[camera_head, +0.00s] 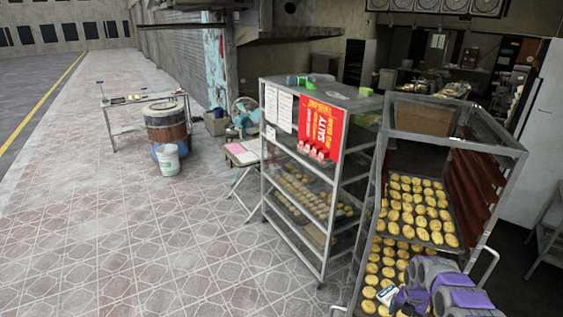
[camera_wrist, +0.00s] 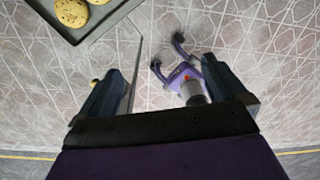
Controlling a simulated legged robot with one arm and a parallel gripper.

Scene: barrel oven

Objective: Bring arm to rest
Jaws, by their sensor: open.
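My arm (camera_head: 455,293), purple and grey, shows folded at the lower right in the head view, in front of the open tray rack. In the wrist view, my gripper (camera_wrist: 161,70) has its two dark fingers wide apart, with nothing held between them. Tiled floor and a part of my own purple body show beyond the fingers. The gripper points down toward the floor. Where its fingertips are cannot be made out in the head view.
The open rack (camera_head: 457,143) bears trays of yellow cookies close to my arm; a tray corner (camera_wrist: 94,32) shows in the wrist view. A glazed rack (camera_head: 293,235) with a red sign (camera_head: 322,128) stands left of it.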

